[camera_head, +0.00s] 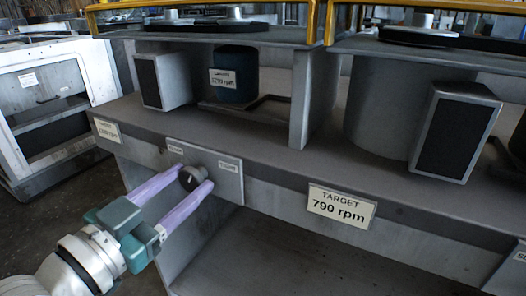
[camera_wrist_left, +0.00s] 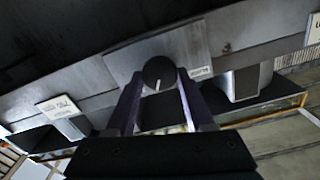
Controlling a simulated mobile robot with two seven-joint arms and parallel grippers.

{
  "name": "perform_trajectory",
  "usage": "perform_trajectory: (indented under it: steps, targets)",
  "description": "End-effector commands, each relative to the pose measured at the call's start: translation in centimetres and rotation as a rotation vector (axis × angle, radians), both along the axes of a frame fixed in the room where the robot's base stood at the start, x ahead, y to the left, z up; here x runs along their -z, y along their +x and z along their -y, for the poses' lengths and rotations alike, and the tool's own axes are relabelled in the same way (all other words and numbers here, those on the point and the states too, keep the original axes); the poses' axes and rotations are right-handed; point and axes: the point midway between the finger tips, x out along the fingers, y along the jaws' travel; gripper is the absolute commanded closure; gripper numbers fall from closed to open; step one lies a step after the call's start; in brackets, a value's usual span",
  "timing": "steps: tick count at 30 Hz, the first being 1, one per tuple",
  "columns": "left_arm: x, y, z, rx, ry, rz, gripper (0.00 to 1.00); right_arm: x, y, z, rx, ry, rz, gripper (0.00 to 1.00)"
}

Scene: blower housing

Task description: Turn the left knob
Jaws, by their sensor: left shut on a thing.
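The left knob (camera_head: 191,178) is a small dark round knob on a light metal plate (camera_head: 228,183) on the front of the blower housing. My left gripper (camera_head: 197,179) is shut on the knob, with one purple finger on each side of it. In the left wrist view the knob (camera_wrist_left: 159,72) sits between the two fingertips (camera_wrist_left: 160,84), and a pale pointer line shows on its face. A sign (camera_head: 341,205) on the front face reads "TARGET 790 rpm". My right gripper is not in view.
A grey ledge (camera_head: 270,150) runs above the knob, with dark-faced boxes (camera_head: 455,135) and a blue cylinder (camera_head: 236,75) on it. Yellow rails (camera_head: 205,4) cross the top. A white open cabinet (camera_head: 45,100) stands at the left. The space below the ledge is open.

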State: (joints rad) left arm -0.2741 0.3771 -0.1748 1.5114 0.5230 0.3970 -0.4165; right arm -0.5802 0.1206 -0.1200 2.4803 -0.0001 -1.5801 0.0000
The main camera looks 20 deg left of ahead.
Motion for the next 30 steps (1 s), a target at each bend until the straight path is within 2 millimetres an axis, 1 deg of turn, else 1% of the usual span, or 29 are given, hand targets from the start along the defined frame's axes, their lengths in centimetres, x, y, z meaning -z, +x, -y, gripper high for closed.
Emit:
perform_trajectory:
  steps: [1,7,8,11,13,22,25,30]
  targets:
    - [0.0,0.0,0.0,0.0,0.0,0.0,0.77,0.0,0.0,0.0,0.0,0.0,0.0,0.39]
    - [0.0,0.0,0.0,0.0,0.0,0.0,0.99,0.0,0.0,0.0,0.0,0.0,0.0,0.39]
    - [0.0,0.0,0.0,0.0,0.0,0.0,1.0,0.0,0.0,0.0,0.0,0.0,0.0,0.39]
    - [0.0,0.0,0.0,0.0,-0.012,-0.001,1.0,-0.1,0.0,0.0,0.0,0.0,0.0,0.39]
    - [-0.1,0.0,0.0,0.001,-0.057,-0.006,1.0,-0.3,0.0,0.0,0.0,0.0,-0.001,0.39]
    - [0.0,0.0,-0.2,0.001,-0.409,-0.033,1.0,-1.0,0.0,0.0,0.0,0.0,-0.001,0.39]
    - [0.0,0.0,-0.2,0.0,-0.462,-0.036,1.0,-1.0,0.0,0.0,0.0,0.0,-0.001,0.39]
    - [0.0,0.0,-0.2,0.0,-0.471,-0.036,1.0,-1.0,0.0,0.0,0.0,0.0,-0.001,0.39]
